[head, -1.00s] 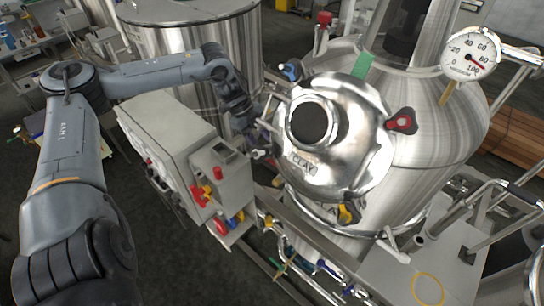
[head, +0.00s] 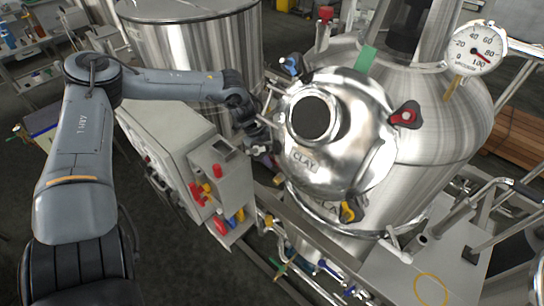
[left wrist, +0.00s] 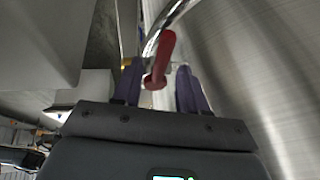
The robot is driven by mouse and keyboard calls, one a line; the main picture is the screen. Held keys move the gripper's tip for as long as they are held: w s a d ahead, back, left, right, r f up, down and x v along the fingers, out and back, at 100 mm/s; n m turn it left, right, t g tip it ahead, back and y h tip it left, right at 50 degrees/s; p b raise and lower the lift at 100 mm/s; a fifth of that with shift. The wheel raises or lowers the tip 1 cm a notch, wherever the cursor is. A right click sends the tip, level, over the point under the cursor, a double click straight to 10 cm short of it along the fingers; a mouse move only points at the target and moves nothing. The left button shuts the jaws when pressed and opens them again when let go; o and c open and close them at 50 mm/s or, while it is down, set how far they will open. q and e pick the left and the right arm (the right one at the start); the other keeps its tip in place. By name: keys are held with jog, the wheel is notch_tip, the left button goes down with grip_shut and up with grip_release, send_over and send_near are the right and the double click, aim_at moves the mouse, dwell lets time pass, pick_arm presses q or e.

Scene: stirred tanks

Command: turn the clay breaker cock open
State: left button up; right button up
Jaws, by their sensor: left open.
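The steel CLAY vessel (head: 345,165) has a round open port and a dished lid in the head view. My left gripper (head: 268,148) is at the left side of this lid, low beside it, partly hidden by its own wrist. In the left wrist view my left gripper (left wrist: 159,72) is open, with a purple finger on each side of a red lever handle (left wrist: 158,62). The handle lies between the fingers with gaps showing, not clamped. I cannot read a label on it. My right gripper is not in view.
A grey control box (head: 180,140) with red and yellow knobs stands just left of the vessel. A large steel tank (head: 185,45) is behind my left arm. A dial gauge (head: 474,49) is at upper right. Pipes and rails run below the vessel.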

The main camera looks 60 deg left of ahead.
pick_arm(q)
jog(key=shift+f, duration=0.15)
grip_shut()
dwell(0.4)
